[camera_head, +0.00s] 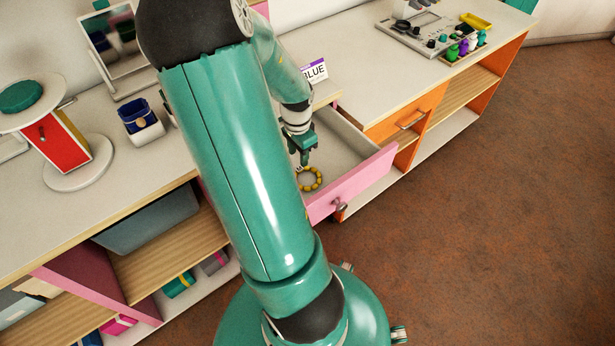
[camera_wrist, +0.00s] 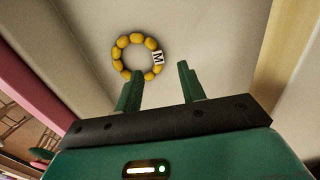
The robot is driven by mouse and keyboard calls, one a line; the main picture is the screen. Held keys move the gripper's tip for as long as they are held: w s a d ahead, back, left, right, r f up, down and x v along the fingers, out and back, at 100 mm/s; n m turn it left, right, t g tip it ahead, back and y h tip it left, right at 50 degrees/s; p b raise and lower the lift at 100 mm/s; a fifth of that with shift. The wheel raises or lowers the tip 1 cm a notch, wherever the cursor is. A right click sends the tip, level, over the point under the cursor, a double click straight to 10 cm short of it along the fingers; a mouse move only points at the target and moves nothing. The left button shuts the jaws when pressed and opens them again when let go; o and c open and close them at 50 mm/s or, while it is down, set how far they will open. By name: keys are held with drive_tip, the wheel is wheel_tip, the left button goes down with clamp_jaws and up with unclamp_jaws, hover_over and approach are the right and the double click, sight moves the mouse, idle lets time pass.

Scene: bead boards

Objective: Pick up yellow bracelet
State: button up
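The yellow bracelet (camera_head: 310,179) is a ring of yellow beads with one white bead marked M. It lies flat on the floor of an open pink-fronted drawer (camera_head: 350,186). In the wrist view the bracelet (camera_wrist: 122,58) is just beyond the fingers, nearer the left one. My gripper (camera_head: 305,160) points down into the drawer at the bracelet's far edge. In the wrist view my gripper (camera_wrist: 160,72) has its two fingers apart with nothing between them. The left fingertip overlaps the bracelet's lower edge in the picture; I cannot tell whether it touches.
A mirror (camera_head: 113,48), a dark blue container (camera_head: 138,117) and a red-and-yellow stand (camera_head: 62,145) are at left. Brown floor (camera_head: 480,210) is clear at right.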

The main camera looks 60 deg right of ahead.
sight(299, 169)
drive_tip(key=f, duration=0.5)
drive_tip(key=shift+s+f, duration=0.2)
drive_tip(key=shift+f, duration=0.2)
clamp_jaws()
